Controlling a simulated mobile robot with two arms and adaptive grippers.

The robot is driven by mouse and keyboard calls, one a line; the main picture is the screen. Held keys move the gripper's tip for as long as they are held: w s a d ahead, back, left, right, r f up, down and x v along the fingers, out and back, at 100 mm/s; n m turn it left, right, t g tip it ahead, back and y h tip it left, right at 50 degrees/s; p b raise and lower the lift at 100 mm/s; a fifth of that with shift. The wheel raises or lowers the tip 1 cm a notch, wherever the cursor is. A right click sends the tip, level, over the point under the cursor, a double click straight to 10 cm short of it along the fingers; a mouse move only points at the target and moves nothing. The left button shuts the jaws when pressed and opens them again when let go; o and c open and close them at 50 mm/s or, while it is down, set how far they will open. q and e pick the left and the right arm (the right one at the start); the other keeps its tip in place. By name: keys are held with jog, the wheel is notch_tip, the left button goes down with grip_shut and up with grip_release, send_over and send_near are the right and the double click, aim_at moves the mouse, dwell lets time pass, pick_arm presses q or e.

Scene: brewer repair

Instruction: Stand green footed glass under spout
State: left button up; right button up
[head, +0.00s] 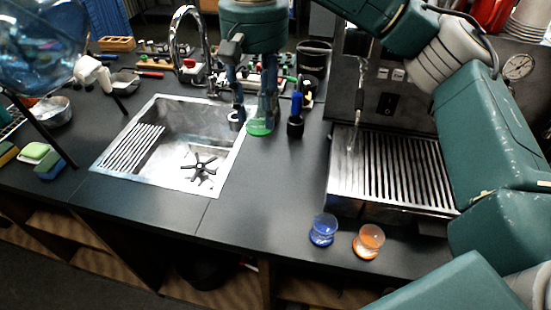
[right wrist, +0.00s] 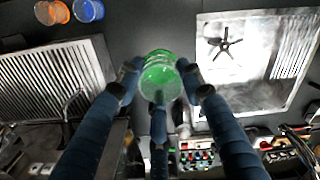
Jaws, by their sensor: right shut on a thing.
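The green footed glass (head: 259,127) is on or just above the dark counter, right of the sink. My right gripper (head: 252,112) points down over it and is shut on it. In the right wrist view the fingertips of the right gripper (right wrist: 160,88) press around the green glass (right wrist: 160,70). The brewer (head: 385,95) stands to the right, with a thin metal spout (head: 360,75) hanging over the left part of its slatted drip tray (head: 395,175). I cannot tell whether the glass touches the counter. My left gripper is not in view.
A blue glass (head: 323,229) and an orange glass (head: 369,241) stand at the counter's front edge below the drip tray. A blue-topped tool (head: 296,115) stands close right of the green glass. The sink (head: 165,150) is to the left.

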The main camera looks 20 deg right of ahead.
jog(key=f, duration=0.5)
jog(key=f+p, duration=0.1)
jog(key=f, duration=0.9)
jog(key=shift+s+p, duration=0.25)
jog(key=shift+p, duration=0.05)
notch_tip(320, 180, down, 4)
jog(key=shift+r+p, duration=0.1)
jog(key=shift+p, duration=0.4)
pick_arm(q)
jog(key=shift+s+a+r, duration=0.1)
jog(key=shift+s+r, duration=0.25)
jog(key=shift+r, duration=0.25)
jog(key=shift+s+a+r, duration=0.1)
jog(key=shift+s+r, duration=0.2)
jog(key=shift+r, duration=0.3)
pick_arm(e)
jog(key=shift+f, duration=0.25)
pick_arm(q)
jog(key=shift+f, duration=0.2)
pick_arm(e)
jog(key=o, duration=1.2)
